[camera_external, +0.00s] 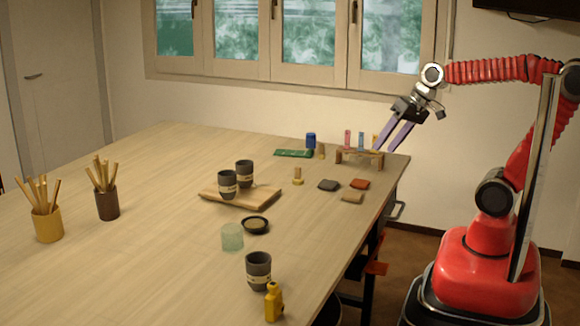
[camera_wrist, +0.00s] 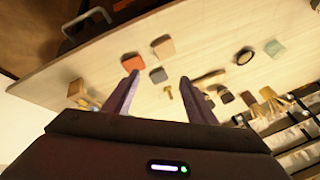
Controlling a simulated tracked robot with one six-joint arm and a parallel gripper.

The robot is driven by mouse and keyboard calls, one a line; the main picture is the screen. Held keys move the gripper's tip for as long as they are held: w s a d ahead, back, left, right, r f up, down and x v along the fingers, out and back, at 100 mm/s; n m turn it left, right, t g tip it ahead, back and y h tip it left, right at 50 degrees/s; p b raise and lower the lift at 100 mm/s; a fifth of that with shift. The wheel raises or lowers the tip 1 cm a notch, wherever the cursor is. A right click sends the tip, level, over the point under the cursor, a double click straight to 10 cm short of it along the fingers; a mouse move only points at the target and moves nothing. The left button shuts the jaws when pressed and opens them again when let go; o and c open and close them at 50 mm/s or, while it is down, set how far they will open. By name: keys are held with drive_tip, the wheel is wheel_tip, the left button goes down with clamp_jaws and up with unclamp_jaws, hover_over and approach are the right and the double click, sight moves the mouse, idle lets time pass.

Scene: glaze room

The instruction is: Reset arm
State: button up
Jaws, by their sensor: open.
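My gripper (camera_external: 394,137) is open and empty. In the external view its two purple fingers point down and left, above the far right end of the table near a small wooden rack. In the wrist view the gripper (camera_wrist: 157,98) shows its fingers spread apart, with bare table and small tiles beyond them and nothing between them. My red arm reaches left from its base at the right of the table.
The wooden table (camera_external: 150,260) holds a rack (camera_external: 358,158) with coloured tubes, several tiles, and a board (camera_external: 262,200) with two dark cups. A third cup (camera_external: 258,270), a yellow bottle (camera_external: 273,303), a glass (camera_external: 232,237) and a bowl (camera_external: 255,225) stand nearer. Tool pots are left.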

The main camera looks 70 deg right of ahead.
drive_tip(key=s+a+f+n+h, duration=0.1)
drive_tip(key=s+a+f+n, duration=0.1)
drive_tip(key=s+n, duration=0.3)
drive_tip(key=shift+s+f+n, duration=0.4)
drive_tip(key=shift+s+f, duration=0.05)
drive_tip(key=shift+s, duration=0.95)
